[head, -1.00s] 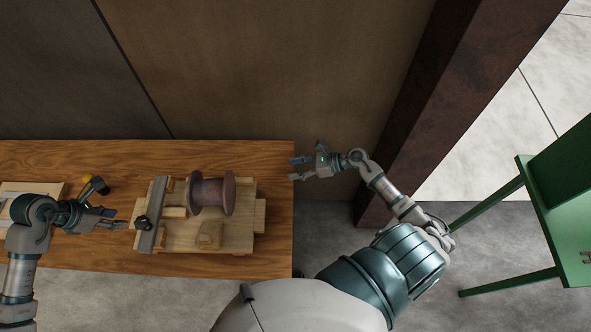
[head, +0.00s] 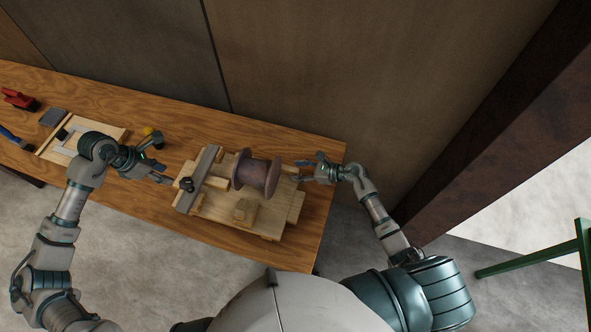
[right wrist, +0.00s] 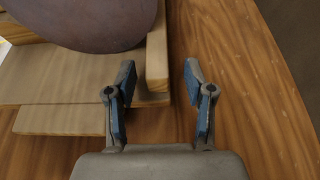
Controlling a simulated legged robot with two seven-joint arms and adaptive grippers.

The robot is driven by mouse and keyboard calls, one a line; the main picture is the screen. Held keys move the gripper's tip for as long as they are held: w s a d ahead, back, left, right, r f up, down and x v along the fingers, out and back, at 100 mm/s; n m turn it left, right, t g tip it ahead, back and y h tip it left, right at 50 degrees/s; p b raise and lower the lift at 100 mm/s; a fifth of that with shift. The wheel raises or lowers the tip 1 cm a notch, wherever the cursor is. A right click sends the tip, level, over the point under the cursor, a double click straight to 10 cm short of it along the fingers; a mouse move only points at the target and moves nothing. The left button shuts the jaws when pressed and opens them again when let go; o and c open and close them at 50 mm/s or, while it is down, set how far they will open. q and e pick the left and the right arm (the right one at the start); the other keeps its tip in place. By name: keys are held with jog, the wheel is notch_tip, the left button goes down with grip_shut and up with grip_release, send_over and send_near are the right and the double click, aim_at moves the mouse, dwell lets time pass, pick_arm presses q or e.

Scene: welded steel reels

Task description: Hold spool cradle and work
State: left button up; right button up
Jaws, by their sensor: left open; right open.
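A brown-grey steel spool (head: 257,174) sits on a wooden cradle (head: 220,209) near the table's right end. A grey bar (head: 198,176) with a dark knob (head: 186,184) crosses the cradle's left side. A small wooden block (head: 245,211) lies on the cradle's front part. My left gripper (head: 163,178) is open, left of the bar and apart from it. My right gripper (head: 301,171) is open and empty, just right of the spool. In the right wrist view, its fingers (right wrist: 160,72) are apart beside the cradle's wooden upright (right wrist: 157,58), with the spool (right wrist: 95,22) at the upper left.
The wooden table (head: 165,213) stands against a brown panel wall. A framed board (head: 78,140), a yellow-topped dark tool (head: 152,137), a grey block (head: 53,117) and a red tool (head: 19,99) lie to the left. A green stand (head: 545,255) is at far right.

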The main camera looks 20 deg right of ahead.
jog(key=shift+w+a+f, duration=0.2)
jog(key=shift+w+a, duration=0.1)
jog(key=shift+a, duration=0.35)
grip_shut()
jog(key=c, duration=0.9)
grip_release()
jog(key=shift+o, duration=0.9)
grip_shut()
